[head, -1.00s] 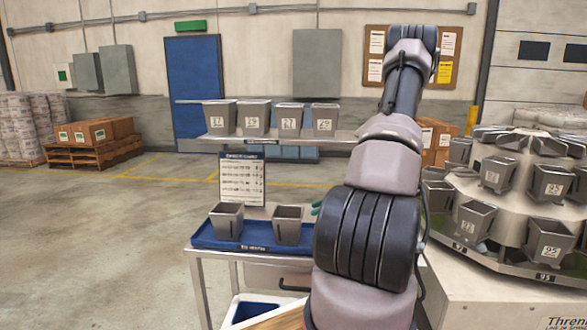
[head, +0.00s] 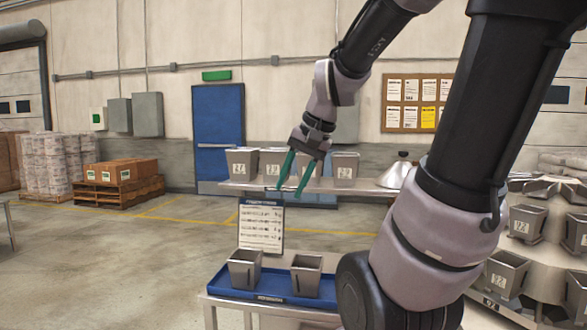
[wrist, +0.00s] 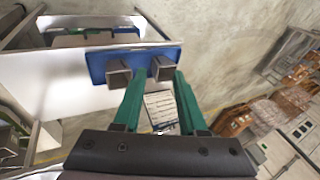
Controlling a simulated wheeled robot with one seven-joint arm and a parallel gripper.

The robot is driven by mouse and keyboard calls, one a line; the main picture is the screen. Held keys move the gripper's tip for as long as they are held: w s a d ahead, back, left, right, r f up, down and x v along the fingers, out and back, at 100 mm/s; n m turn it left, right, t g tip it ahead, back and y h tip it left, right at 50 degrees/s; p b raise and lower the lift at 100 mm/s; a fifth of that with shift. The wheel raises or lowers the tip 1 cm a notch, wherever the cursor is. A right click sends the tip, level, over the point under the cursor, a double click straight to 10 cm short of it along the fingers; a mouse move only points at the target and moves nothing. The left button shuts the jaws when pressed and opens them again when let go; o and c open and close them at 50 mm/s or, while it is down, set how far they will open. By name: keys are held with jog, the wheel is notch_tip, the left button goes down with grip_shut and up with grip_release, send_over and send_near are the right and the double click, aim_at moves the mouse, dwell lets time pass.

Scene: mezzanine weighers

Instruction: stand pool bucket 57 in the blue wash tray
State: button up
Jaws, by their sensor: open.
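The blue wash tray (head: 217,284) lies on a metal stand at lower centre. Two grey buckets, a left one (head: 244,268) and a right one (head: 305,274), stand upright in it; no number is legible on them. Both also show in the wrist view, one left (wrist: 117,74) and one right (wrist: 174,71). Several numbered grey buckets (head: 243,162) stand on the shelf above. I cannot tell which bucket is 57. My gripper (head: 290,189) has green fingers, open and empty. In the head view it appears in front of the shelf row, partly hiding one bucket.
A tiered carousel with numbered buckets (head: 525,222) stands at right. A printed sheet (head: 261,227) stands behind the tray. A metal cone-shaped object (head: 398,172) sits at the shelf's right. Pallets of cartons (head: 122,172) are far left; the floor between is clear.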

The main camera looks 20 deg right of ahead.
jog(key=s+r+n+t, duration=0.1)
jog(key=s+r, duration=0.1)
jog(key=s+a+r+n+t, duration=0.1)
jog(key=s+r, duration=0.1)
jog(key=shift+s+a+n+t+h, duration=0.1)
jog(key=shift+a+n+t+h, duration=0.1)
jog(key=shift+n+t+h, duration=0.15)
dwell(1.0)
